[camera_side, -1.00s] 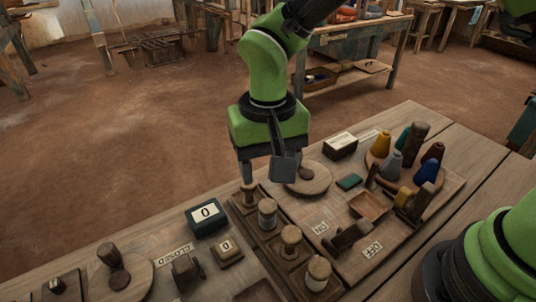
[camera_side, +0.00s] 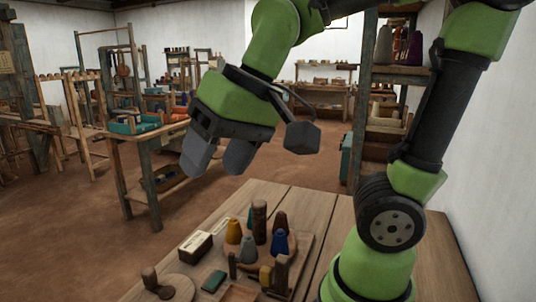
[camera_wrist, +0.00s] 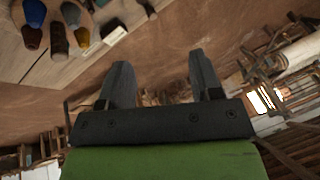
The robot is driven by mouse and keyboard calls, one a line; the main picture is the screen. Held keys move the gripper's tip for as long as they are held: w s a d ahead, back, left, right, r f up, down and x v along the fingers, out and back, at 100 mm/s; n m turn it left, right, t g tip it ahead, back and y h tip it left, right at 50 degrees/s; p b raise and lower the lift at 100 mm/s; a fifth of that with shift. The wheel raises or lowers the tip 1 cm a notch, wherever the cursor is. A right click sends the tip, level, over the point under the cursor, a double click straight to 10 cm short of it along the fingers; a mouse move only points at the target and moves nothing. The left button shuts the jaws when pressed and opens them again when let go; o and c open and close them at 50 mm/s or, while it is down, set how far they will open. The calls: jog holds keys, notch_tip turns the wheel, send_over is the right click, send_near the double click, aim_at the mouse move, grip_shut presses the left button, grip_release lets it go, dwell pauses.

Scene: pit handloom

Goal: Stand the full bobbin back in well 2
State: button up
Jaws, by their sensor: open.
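My gripper (camera_side: 216,158) is raised high above the far end of the table in the side view, tilted. Its two fingers are apart with nothing between them. In the wrist view, my gripper (camera_wrist: 160,70) also shows open and empty, with floor beyond it.
The wooden table (camera_side: 330,220) holds a yellow cone (camera_side: 233,231), a blue cone (camera_side: 280,242), a grey cone (camera_side: 247,249) and a dark upright cylinder (camera_side: 259,221). A dark labelled box (camera_side: 196,246) stands left of them. The air around my gripper is clear.

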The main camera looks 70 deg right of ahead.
jog(key=s+d+t, duration=0.2)
jog(key=s, duration=0.3)
jog(key=shift+s+d, duration=0.2)
jog(key=shift+s, duration=0.2)
jog(key=shift+r, duration=0.1)
dwell(0.7)
